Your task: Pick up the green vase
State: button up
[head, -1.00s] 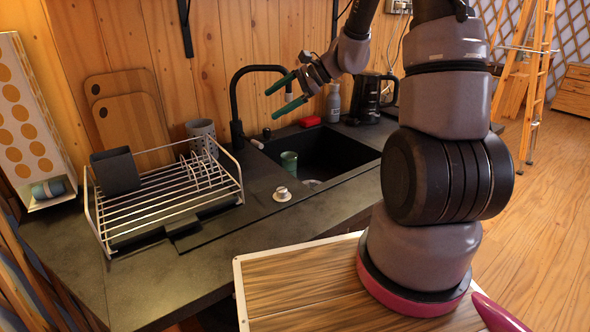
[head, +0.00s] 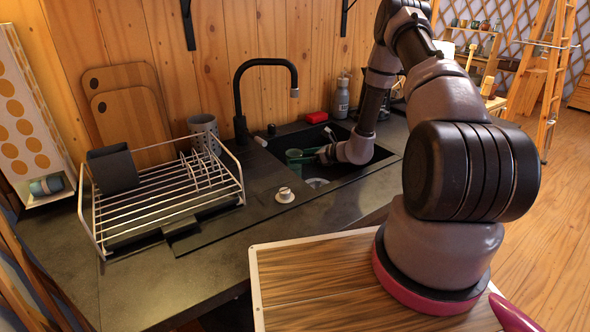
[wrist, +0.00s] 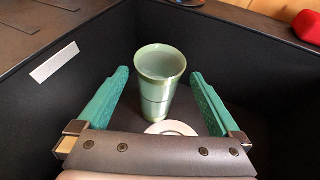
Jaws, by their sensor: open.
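The green vase (wrist: 160,83) stands upright inside the black sink (wrist: 240,70), near its far side in the wrist view. It is pale green and wider at the top. In the head view the vase (head: 293,158) shows at the left part of the sink. My gripper (wrist: 158,82) is open, with its two teal fingers to the left and right of the vase and gaps on both sides. In the head view my gripper (head: 314,156) is low in the sink just right of the vase, partly hidden by my wrist.
A white round piece (wrist: 171,129) lies on the sink floor by the vase. The black faucet (head: 240,100) rises behind the sink. A red item (head: 316,117) and a grey bottle (head: 340,98) stand behind it.

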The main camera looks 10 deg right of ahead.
aim_at(288, 157)
jog(key=x, duration=0.7)
jog(key=shift+w+a+f, duration=0.1)
jog(key=shift+a, duration=0.05)
grip_shut()
